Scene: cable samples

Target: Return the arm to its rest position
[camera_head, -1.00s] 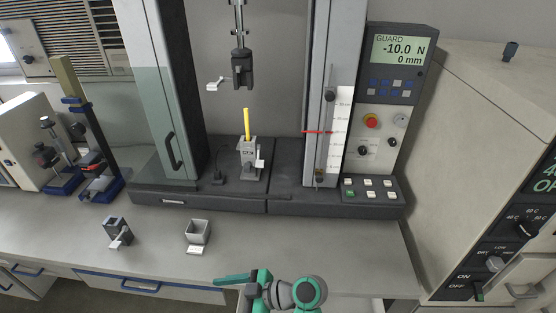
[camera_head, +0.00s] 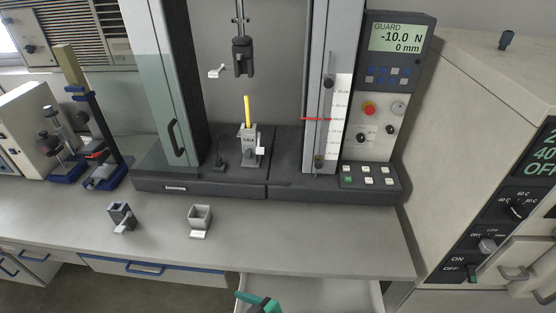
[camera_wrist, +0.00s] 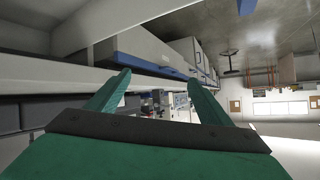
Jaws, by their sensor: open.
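My gripper (camera_wrist: 157,85) shows in the wrist view as two green fingers spread apart with nothing between them. In the head view only a small green part of my arm (camera_head: 258,303) shows at the bottom edge, below the bench front; the rest is out of the picture. The gripper is apart from the bench and everything on it.
The grey bench (camera_head: 310,240) has clear room at its front. A testing machine (camera_head: 320,185) stands on it, with a yellow strip (camera_head: 247,110) upright in its lower clamp. An oven (camera_head: 470,130) stands right.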

